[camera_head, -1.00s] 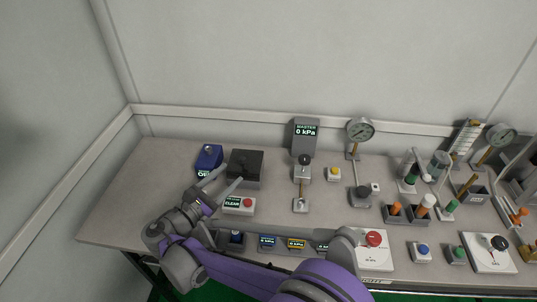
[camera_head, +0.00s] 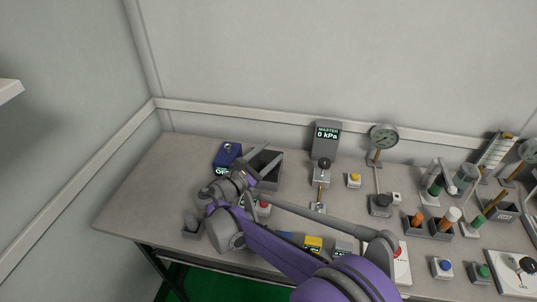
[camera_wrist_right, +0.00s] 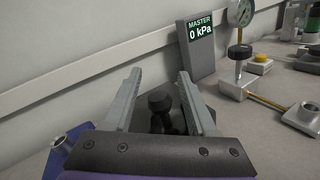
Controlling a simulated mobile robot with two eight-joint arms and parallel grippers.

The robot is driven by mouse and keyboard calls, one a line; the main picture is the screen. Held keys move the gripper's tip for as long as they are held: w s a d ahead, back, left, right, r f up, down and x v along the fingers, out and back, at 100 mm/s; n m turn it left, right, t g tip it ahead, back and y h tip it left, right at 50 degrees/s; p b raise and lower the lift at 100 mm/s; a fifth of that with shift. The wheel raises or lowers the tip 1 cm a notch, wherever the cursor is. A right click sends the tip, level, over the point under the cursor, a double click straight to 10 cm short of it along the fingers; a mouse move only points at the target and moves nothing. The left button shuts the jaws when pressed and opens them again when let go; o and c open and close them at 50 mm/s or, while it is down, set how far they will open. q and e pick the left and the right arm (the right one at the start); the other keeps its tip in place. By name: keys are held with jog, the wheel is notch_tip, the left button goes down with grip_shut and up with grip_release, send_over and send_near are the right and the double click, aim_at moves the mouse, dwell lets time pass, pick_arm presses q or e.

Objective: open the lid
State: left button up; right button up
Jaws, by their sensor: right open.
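A dark grey box (camera_head: 271,176) stands on the left half of the bench, partly hidden by my right gripper and arm. I cannot tell clearly how its lid sits. My right gripper (camera_head: 266,150) is over the box with its fingers apart. In the right wrist view the open gripper (camera_wrist_right: 159,75) has a black knob-like piece (camera_wrist_right: 160,103) between its fingers, seen beyond the palm. No firm hold on it shows, and contact cannot be told. My left gripper is not in view.
A blue device (camera_head: 228,154) stands just left of the box. The MASTER display (camera_head: 327,133) reads 0 kPa, with a black-knobbed lever (camera_head: 324,163) before it. Gauges and tubes crowd the right; bench beyond the left end is clear.

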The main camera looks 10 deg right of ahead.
grip_shut()
dwell(1.4)
